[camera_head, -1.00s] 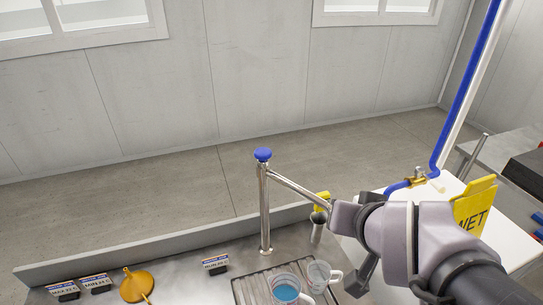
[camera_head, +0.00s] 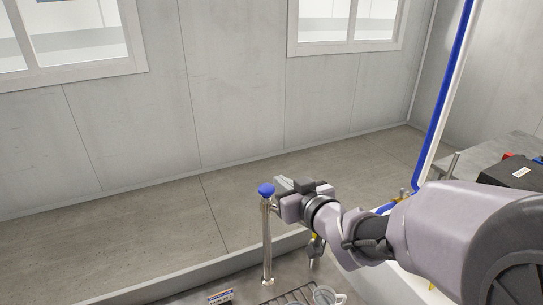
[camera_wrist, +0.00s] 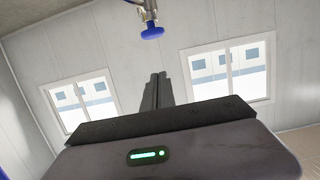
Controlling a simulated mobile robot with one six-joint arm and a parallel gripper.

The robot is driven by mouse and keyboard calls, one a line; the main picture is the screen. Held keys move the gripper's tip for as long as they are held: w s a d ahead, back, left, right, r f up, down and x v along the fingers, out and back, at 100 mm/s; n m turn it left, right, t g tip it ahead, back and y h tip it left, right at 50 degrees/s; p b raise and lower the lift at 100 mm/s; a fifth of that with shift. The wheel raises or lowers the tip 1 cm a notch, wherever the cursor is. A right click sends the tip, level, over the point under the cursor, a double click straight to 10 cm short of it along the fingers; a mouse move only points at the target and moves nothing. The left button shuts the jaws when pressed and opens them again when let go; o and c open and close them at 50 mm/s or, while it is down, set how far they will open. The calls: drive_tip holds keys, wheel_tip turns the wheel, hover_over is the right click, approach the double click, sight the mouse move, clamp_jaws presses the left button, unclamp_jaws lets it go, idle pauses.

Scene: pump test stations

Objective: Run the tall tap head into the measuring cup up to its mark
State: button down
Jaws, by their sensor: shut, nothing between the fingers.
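The tall tap (camera_head: 267,245) is an upright metal pipe with a blue knob (camera_head: 266,190) on top. In the wrist view the blue knob (camera_wrist: 152,33) shows near the top edge, past the fingertips and apart from them in the picture. My gripper (camera_head: 280,184) is shut and empty just right of the knob in the head view. Its closed fingers (camera_wrist: 157,80) also show in the wrist view. My arm covers the tap's spout. A clear cup (camera_head: 326,297) with a handle shows partly at the bottom edge. Its mark and fill cannot be read.
A small label stand (camera_head: 220,297) is at the bottom edge, left of the tap. A drain grate (camera_head: 290,297) lies beside the cup. A blue pipe (camera_head: 448,90) rises at right, and a black box (camera_head: 512,174) stands on a bench. Space left of the tap is clear.

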hover_over(270, 192)
wheel_tip(270, 192, down, 2)
drive_tip(key=shift+a+f+b, duration=0.1)
drive_tip(key=shift+a+b, duration=0.05)
drive_tip(key=shift+b, duration=0.3)
wheel_tip(270, 192, down, 3)
drive_tip(key=shift+r+b, duration=0.1)
drive_tip(key=shift+b, duration=0.45)
drive_tip(key=shift+f, duration=0.45)
